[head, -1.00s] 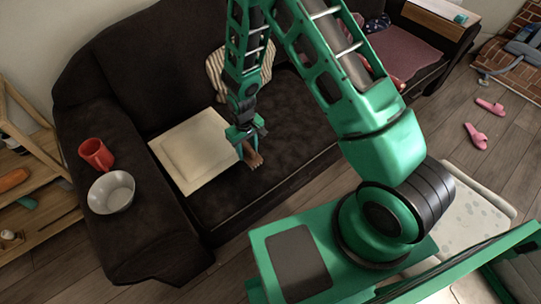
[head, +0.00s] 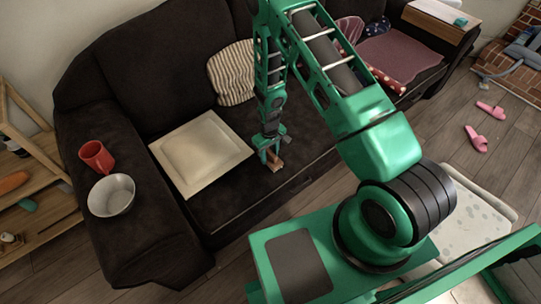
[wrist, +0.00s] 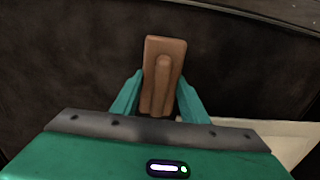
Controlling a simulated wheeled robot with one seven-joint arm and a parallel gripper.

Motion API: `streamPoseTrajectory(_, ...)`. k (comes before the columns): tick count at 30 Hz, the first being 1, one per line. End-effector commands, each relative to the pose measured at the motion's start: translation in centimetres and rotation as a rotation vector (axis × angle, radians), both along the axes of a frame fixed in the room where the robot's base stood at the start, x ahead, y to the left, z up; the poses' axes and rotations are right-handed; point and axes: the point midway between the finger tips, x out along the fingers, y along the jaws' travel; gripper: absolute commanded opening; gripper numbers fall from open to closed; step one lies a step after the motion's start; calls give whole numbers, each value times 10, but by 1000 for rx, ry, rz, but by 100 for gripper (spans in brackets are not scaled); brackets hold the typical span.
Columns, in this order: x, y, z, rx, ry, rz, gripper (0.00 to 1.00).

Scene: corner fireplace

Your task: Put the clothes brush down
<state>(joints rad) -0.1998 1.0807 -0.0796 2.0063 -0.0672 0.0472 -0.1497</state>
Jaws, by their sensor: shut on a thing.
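The clothes brush (head: 276,165) is a small brown wooden block, seen low over the dark sofa seat in the head view. My gripper (head: 269,155) is shut on it. In the wrist view the clothes brush (wrist: 163,72) sticks out upright in the picture between the two green fingers of my gripper (wrist: 158,100). The dark sofa (head: 225,210) fills the background behind it. I cannot tell whether the brush touches the seat.
A cream square cushion or tray (head: 163,153) lies on the seat left of my gripper. A striped pillow (head: 232,72) leans on the backrest. The seat around the brush is bare.

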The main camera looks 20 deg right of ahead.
Motion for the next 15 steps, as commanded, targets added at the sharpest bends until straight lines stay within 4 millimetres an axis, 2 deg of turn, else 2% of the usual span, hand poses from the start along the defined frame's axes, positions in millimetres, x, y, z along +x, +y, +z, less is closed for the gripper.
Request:
streamPoseTrajectory(11,0,0,-6,0,0,-1,16)
streamPoseTrajectory(12,0,0,-7,0,0,-1,42)
streamPoseTrajectory(14,0,0,-7,0,0,-1,57)
streamPoseTrajectory(15,0,0,-7,0,-1,-1,59)
